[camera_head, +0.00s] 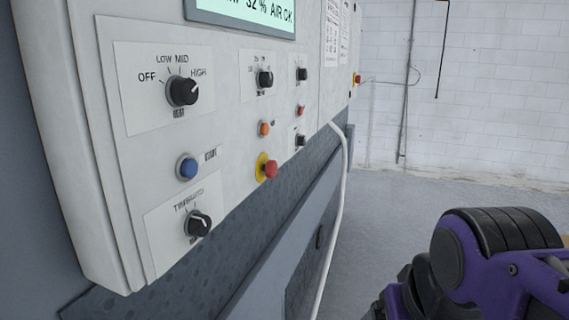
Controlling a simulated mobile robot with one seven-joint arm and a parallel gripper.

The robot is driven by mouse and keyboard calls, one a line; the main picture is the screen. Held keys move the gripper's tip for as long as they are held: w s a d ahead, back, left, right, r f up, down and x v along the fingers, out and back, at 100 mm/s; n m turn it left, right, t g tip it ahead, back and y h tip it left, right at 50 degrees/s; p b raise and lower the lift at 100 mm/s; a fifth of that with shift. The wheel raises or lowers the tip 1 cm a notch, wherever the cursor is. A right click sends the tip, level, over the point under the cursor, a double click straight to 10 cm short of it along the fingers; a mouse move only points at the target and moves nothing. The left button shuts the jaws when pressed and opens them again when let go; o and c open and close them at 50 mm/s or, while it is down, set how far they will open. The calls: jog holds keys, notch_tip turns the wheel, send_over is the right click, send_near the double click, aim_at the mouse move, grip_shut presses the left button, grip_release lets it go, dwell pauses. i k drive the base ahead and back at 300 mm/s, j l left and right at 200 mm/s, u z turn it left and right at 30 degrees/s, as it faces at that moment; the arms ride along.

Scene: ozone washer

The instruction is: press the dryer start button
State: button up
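The control panel (110,215) fills the left of the view, seen at an angle. A round blue button (188,168) in a metal ring sits on it, with a small label beside it that seems to read START. The button is fully visible and nothing touches it. Part of my purple and black arm shows at the lower right, well apart from the panel. My gripper is not in view.
An orange button (264,129) and a red button on a yellow base (269,169) lie right of the blue one. More knobs sit farther along. A pale hose (341,215) hangs at the panel's far edge. Grey floor (405,200) is clear before the white block wall (495,100).

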aim_at(190, 168)
jog(key=u, duration=1.25)
